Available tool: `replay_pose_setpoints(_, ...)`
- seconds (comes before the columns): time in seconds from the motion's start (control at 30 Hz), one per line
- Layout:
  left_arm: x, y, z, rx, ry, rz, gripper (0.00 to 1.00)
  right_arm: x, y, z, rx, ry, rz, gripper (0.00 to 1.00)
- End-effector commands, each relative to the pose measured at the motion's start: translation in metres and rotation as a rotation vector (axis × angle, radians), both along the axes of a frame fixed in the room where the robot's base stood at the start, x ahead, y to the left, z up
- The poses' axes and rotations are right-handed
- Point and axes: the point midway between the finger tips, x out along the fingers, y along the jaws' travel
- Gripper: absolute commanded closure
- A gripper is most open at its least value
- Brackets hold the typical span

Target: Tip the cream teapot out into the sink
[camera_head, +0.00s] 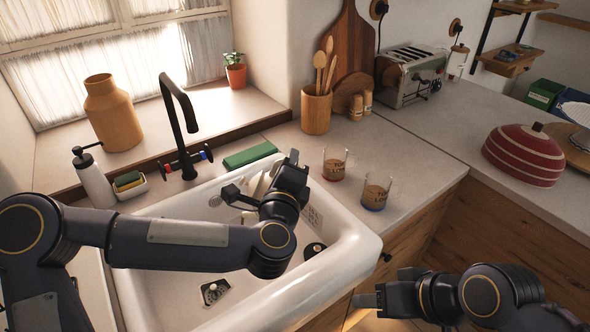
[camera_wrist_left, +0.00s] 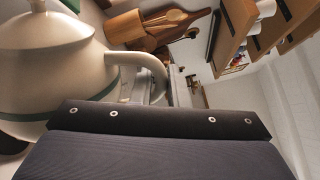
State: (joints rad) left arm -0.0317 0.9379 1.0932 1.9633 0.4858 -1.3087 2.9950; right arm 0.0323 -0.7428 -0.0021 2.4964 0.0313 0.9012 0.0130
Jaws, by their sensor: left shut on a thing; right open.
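The cream teapot (camera_head: 257,186) is mostly hidden behind my left gripper (camera_head: 262,177), over the back of the white sink (camera_head: 345,250). In the left wrist view the teapot (camera_wrist_left: 45,65) shows its lid, a green band and its curved handle. My left gripper is shut on the teapot. Against the sideways surroundings in that view, the teapot is tipped far over, handle side up. Its spout is hidden and no liquid shows. My right gripper (camera_head: 372,300) is open and empty, in front of the counter, right of the sink.
The black faucet (camera_head: 180,120) rises behind the sink. Two glass tumblers (camera_head: 376,191) (camera_head: 334,164) stand close to the sink's right rim. A green sponge (camera_head: 250,155) lies behind it, a soap dispenser (camera_head: 93,180) to the left. A drain (camera_head: 214,292) and a dark round item (camera_head: 314,250) show inside.

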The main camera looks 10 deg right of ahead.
Motion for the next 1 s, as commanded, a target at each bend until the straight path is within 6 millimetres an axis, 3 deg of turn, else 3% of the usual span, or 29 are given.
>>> replay_pose_setpoints(1.0,0.012,0.033,0.02,-0.179,0.059,0.0,1.0,0.0,0.0,-0.037,0.0,0.0,0.0,0.48)
